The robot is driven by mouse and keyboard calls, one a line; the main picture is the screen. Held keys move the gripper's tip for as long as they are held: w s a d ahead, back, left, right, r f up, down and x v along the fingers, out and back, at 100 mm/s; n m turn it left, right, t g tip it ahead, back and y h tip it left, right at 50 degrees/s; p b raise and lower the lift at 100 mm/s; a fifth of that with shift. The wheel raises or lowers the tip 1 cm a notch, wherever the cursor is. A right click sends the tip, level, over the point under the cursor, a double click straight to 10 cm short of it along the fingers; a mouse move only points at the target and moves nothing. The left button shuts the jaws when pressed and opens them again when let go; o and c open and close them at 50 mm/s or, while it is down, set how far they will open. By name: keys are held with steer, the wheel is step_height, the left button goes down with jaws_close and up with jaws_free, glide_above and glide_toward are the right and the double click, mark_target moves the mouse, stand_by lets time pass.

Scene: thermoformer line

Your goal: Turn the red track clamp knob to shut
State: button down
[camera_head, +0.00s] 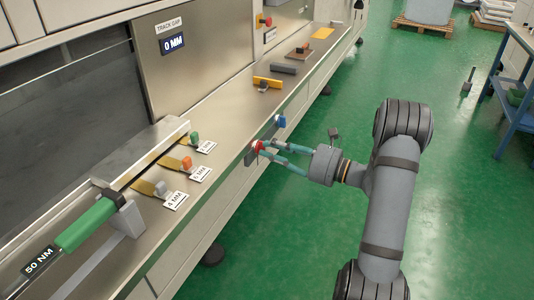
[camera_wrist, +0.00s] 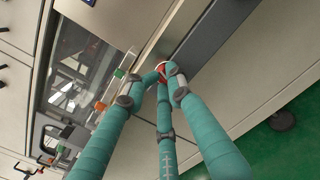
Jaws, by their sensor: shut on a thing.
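The red track clamp knob (camera_head: 258,146) sits on a dark plate on the front edge of the steel bench. In the wrist view the red knob (camera_wrist: 162,71) shows between the fingertips, partly hidden by them. My gripper (camera_head: 264,149) reaches in from the right with teal fingers, and its fingertips are closed around the knob. In the wrist view my gripper (camera_wrist: 163,76) has its fingertips on both sides of the knob. The knob's exact turn angle cannot be made out.
A blue knob (camera_head: 281,120) sits on the same front edge, close beyond the red one. Tagged gauges with green (camera_head: 195,136), orange (camera_head: 187,162) and grey (camera_head: 160,187) blocks lie on the bench. A green-handled tool (camera_head: 88,226) reads 50 NM.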

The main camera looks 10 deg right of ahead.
steer(key=shift+s+a+f+n+g, duration=0.2)
steer(key=shift+a+f+n+g, duration=0.1)
steer(key=shift+a, duration=0.2)
steer(key=shift+s+a+f+n+g, duration=0.2)
steer(key=shift+a+f, duration=0.05)
steer(key=shift+a, duration=0.2)
steer(key=shift+f+b, duration=0.1)
steer(key=shift+b, duration=0.2)
steer(key=shift+n+b, duration=0.3)
steer(key=shift+f+n+b, duration=0.1)
steer(key=shift+n+b, duration=0.6)
steer(key=shift+b, duration=0.05)
steer(key=c, duration=1.9)
jaws_free()
steer(key=shift+a, duration=0.1)
steer(key=shift+o, duration=0.7)
steer(key=shift+w+a+f, duration=0.1)
steer(key=shift+w+a, duration=0.05)
steer(key=shift+w, duration=0.1)
steer(key=o, duration=0.5)
steer(key=shift+d+r, duration=0.25)
steer(key=shift+r, duration=0.05)
steer(key=shift+c, duration=0.2)
steer(key=shift+d, duration=0.1)
